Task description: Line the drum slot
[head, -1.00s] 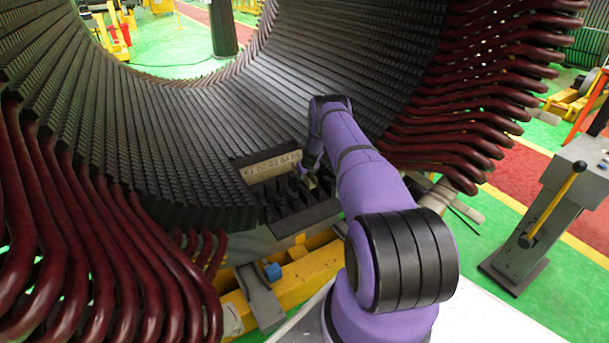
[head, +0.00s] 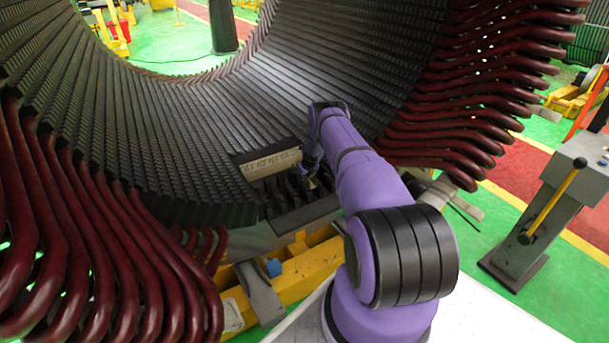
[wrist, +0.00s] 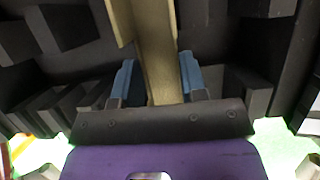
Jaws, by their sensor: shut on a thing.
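The drum (head: 170,130) is a large dark ring lined with slots and ridges. Near its bottom is an open stretch of slots (head: 290,200) between dark blocks, beside a tan strip with dark markings (head: 270,164). My gripper (head: 313,178) is low inside the drum at this stretch, partly hidden by my arm. In the wrist view its blue fingers (wrist: 156,82) stand on both sides of a long tan, channel-shaped liner (wrist: 154,45), shut on it. The liner points away between dark slot blocks (wrist: 62,30). I cannot tell whether it touches the slot.
Dark red coil ends (head: 90,240) curve out at the left, and more (head: 470,110) stand at the right. A yellow support frame (head: 300,275) lies below the drum. A grey lever stand (head: 540,210) is at the right on green floor.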

